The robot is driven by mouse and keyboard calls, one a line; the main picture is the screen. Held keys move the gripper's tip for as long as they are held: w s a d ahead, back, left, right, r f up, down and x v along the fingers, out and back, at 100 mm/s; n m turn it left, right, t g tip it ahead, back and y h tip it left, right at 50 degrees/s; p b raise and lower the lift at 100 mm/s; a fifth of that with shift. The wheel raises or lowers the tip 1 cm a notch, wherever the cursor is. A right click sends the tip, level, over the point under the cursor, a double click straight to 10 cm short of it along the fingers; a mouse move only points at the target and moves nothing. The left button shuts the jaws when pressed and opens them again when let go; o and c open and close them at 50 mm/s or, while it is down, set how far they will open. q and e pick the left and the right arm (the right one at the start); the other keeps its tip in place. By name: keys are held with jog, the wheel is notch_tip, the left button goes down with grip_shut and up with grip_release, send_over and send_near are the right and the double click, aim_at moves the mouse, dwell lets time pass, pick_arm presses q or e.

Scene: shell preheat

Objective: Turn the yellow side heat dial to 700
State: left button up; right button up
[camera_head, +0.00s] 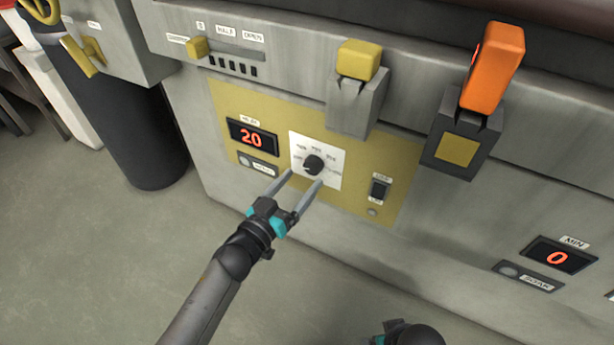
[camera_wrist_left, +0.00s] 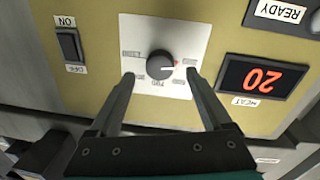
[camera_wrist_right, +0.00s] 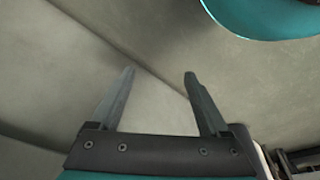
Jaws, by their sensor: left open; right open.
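The heat dial is a round black knob (camera_head: 313,164) on a white square plate (camera_head: 330,146) with printed marks, set in a yellow panel (camera_head: 402,160). A red display (camera_head: 251,138) to its left reads 20. The knob also shows in the left wrist view (camera_wrist_left: 160,65), with a small red mark by its edge. My left gripper (camera_head: 306,180) is open in front of the knob, its fingertips on either side of the knob's lower part. Whether they touch the plate I cannot tell. My right gripper (camera_wrist_right: 160,75) is open and empty over bare grey surfaces.
An on/off switch (camera_head: 379,188) sits right of the dial. A yellow-handled lever (camera_head: 358,60) and an orange-handled lever (camera_head: 492,68) stick out above. A second display (camera_head: 558,256) reads 0. A dark cylinder (camera_head: 130,130) stands at the left; the floor in front is clear.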

aim_at(310, 170)
pick_arm(q)
jog(key=shift+b+x, duration=0.55)
jog(key=shift+x, duration=1.25)
pick_arm(e)
jog(key=shift+w+a+r, duration=0.1)
jog(key=shift+w+r, duration=0.2)
jog(key=shift+r, duration=0.4)
jog(key=shift+w+r, duration=0.3)
jog(key=shift+r, duration=0.35)
pick_arm(q)
grip_shut()
